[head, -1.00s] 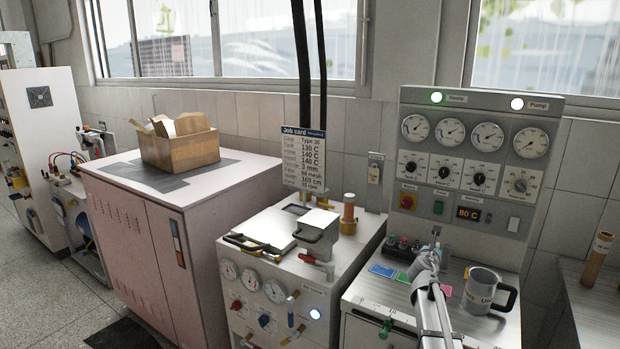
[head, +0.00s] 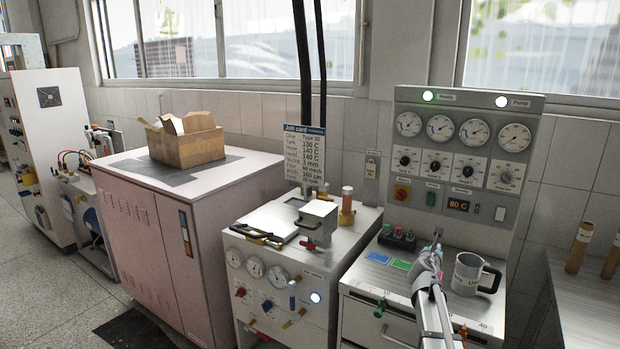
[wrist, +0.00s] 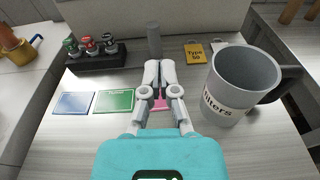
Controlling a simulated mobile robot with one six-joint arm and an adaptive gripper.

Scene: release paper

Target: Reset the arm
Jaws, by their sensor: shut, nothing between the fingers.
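My gripper (head: 437,250) is extended over the right-hand bench top (head: 372,284), in front of the control panel. In the wrist view my gripper (wrist: 160,68) has its fingers together with nothing between them. A grey mug labelled "Filters" (wrist: 232,85) stands just right of the fingers, and it also shows in the head view (head: 467,275). A pink card (wrist: 160,104) is partly hidden beneath the fingers. A green card (wrist: 114,101) and a blue card (wrist: 73,103) lie to the left. A grey cylinder (wrist: 154,40) stands behind the fingertips.
A black rack with several small coloured-top bottles (wrist: 94,55) stands behind the cards. The upright gauge panel (head: 462,150) closes the bench's back. The glue machine (head: 282,265) is to the left, with a pink cabinet (head: 150,240) beyond. Brown tubes (head: 580,247) stand at the right.

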